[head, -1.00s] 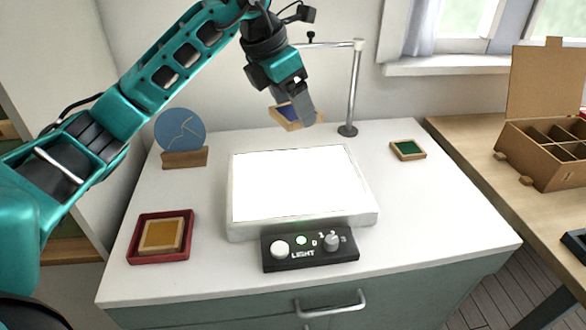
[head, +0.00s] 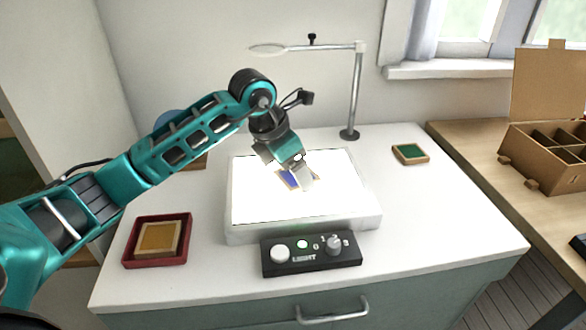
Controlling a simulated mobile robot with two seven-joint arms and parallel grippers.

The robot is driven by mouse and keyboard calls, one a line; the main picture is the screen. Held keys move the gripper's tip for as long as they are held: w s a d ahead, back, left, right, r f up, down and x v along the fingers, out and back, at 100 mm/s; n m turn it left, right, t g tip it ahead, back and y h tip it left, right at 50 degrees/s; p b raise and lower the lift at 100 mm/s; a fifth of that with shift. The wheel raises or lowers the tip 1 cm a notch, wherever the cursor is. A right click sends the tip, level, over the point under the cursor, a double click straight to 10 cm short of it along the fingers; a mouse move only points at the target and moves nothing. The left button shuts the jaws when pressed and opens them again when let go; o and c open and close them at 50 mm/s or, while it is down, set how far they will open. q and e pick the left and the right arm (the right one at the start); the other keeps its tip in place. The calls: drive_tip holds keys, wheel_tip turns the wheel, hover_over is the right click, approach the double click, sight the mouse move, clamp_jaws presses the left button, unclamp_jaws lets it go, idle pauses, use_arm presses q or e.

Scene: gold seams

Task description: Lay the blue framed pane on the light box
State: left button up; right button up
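The blue framed pane (head: 288,180) is at my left gripper (head: 302,183), over the middle of the lit light box (head: 245,228). The gripper covers part of the pane, and its fingers appear closed on the frame's right side. The glare hides whether the pane touches the bright surface or is just above it. The light box glows white on the cabinet top. My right gripper is not in view.
A black control panel (head: 284,266) stands in front of the light box. An amber framed pane (head: 160,239) lies in a red tray (head: 128,260) at left. A green framed pane (head: 410,153) lies at right. A lamp-like stand (head: 354,95) rises behind. A compartmented box (head: 545,150) stands far right.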

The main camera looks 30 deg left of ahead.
use_arm(q)
drive_tip(key=o, duration=1)
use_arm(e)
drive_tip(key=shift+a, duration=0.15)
use_arm(q)
drive_tip(key=shift+o, duration=0.2)
drive_tip(key=shift+r, duration=0.15)
drive_tip(key=p+v, duration=0.1)
drive_tip(key=v, duration=1)
drive_tip(key=shift+s+r, duration=0.2)
drive_tip(key=shift+r, duration=0.15)
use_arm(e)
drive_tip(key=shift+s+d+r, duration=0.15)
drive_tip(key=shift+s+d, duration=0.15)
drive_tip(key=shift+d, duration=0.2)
use_arm(q)
drive_tip(key=shift+a, duration=0.1)
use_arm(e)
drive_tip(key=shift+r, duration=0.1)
